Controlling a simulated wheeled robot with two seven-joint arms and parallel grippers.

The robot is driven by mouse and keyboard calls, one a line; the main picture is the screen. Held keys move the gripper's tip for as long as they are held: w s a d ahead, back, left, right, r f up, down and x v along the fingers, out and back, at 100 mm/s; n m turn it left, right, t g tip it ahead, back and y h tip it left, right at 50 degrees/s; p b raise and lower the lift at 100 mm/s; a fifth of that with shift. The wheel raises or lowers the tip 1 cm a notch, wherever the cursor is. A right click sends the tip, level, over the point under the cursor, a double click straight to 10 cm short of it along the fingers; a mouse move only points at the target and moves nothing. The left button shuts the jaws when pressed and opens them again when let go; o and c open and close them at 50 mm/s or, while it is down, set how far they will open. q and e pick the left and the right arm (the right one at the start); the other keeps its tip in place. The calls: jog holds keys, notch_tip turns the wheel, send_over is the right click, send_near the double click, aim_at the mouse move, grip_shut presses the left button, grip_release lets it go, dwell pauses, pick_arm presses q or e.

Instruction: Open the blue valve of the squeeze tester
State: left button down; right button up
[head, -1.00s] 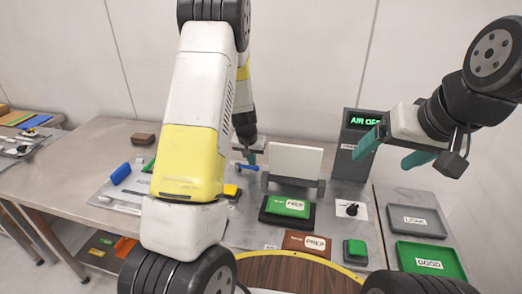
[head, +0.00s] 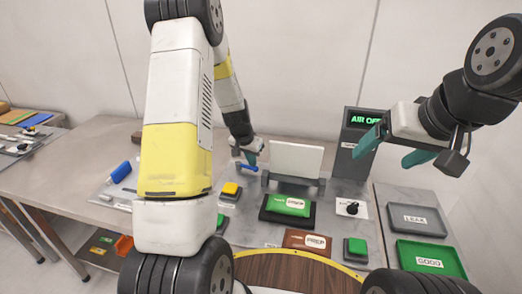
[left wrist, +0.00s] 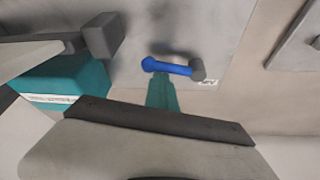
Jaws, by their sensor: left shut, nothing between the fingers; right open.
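The blue valve (head: 248,168) is a short blue lever low on the bench, just left of the squeeze tester (head: 295,160) with its upright white plate and grey base. In the left wrist view the blue lever (left wrist: 168,67) lies across the picture with a grey end piece at its right. My left gripper (head: 251,157) is shut and empty right at the lever; its teal fingertips (left wrist: 162,92) overlap the lever's lower edge in the wrist view. I cannot tell whether they touch. My right gripper (head: 394,150) is open and empty above the bench at right.
A dark display box (head: 357,150) reading "AIR OFF" stands right of the tester. In front are a green pouch (head: 290,206) on a black pad, a black knob (head: 351,208), a green button (head: 356,247) and a yellow button (head: 231,189). Grey (head: 416,218) and green (head: 432,259) trays lie right.

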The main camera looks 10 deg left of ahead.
pick_arm(q)
jog(key=m, duration=0.1)
jog(key=s+m, duration=0.1)
jog(key=m+h, duration=0.1)
jog(key=shift+s+a+m+g, duration=0.25)
jog(key=shift+s+m+g, duration=0.05)
jog(key=shift+s, duration=0.05)
jog(key=m, duration=0.1)
jog(key=s+m+h, duration=0.1)
jog(key=m, duration=0.1)
jog(key=shift+s+a+m+g, duration=0.25)
jog(key=shift+a+m+g, duration=0.05)
jog(key=shift+a+g, duration=0.1)
jog(key=m, duration=0.2)
jog(key=s+a+m+g, duration=0.1)
jog(key=shift+a+m+h, duration=0.1)
jog(key=shift+m+h, duration=0.2)
jog(key=shift+m, duration=0.1)
jog(key=m, duration=0.1)
jog(key=a+m+g, duration=0.1)
jog(key=shift+s+m, duration=0.35)
jog(key=shift+m, duration=0.05)
jog(key=shift+a+m, duration=0.2)
jog(key=shift+m, duration=0.1)
jog(key=shift+s+a, duration=0.1)
jog(key=shift+a, duration=0.2)
